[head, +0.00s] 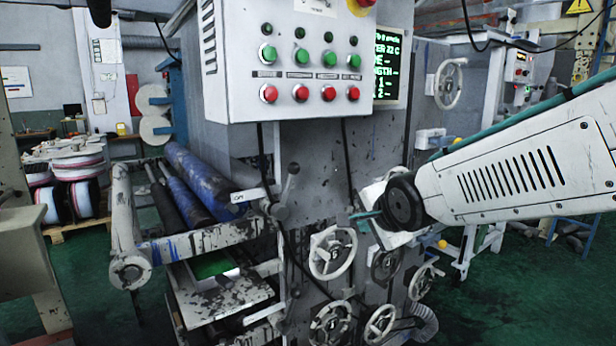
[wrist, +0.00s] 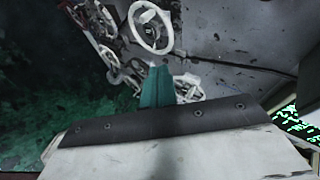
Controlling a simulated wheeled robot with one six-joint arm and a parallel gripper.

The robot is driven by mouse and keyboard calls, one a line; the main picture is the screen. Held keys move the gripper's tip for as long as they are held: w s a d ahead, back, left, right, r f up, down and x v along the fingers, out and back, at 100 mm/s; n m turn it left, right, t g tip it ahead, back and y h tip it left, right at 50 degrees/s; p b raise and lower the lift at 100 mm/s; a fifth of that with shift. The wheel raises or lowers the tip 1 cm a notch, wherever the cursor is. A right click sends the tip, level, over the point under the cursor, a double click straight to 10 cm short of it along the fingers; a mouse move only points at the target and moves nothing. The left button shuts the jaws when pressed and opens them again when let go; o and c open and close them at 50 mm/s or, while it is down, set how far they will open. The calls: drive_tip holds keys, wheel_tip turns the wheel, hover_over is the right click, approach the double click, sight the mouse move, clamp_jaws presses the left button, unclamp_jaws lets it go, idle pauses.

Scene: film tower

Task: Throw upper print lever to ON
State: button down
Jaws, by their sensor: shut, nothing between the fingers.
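The upper print lever (head: 286,187) appears to be the short grey arm with a round knob on the press side, left of centre in the head view. It points up and slightly right. A white label (head: 249,195) sits just left of its foot; its lettering is too small to read surely. My gripper (head: 368,221) is right of the lever, apart from it, in front of the machine near the handwheels. Its teal fingers also show in the wrist view (wrist: 157,86), pressed together and empty. The lever cannot be made out in the wrist view.
Several white handwheels (head: 333,252) stick out below and beside my gripper; one shows in the wrist view (wrist: 151,26). A control box (head: 290,75) overhangs above. Blue rollers (head: 205,180) lie left of the lever. Black cables hang nearby. Green floor is open at right.

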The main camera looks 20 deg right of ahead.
sight(286, 191)
drive_tip(key=w+a+r+m+t+y, duration=0.2)
drive_tip(key=w+r+m+t, duration=0.2)
drive_tip(key=w+m, duration=0.4)
drive_tip(key=shift+w+r+t, duration=0.2)
drive_tip(key=shift+w+t, duration=0.6)
drive_tip(key=shift+w, duration=0.15)
drive_tip(key=w+a, duration=0.4)
drive_tip(key=w, duration=0.6)
drive_tip(key=shift+w+r, duration=0.25)
drive_tip(key=shift+w, duration=0.15)
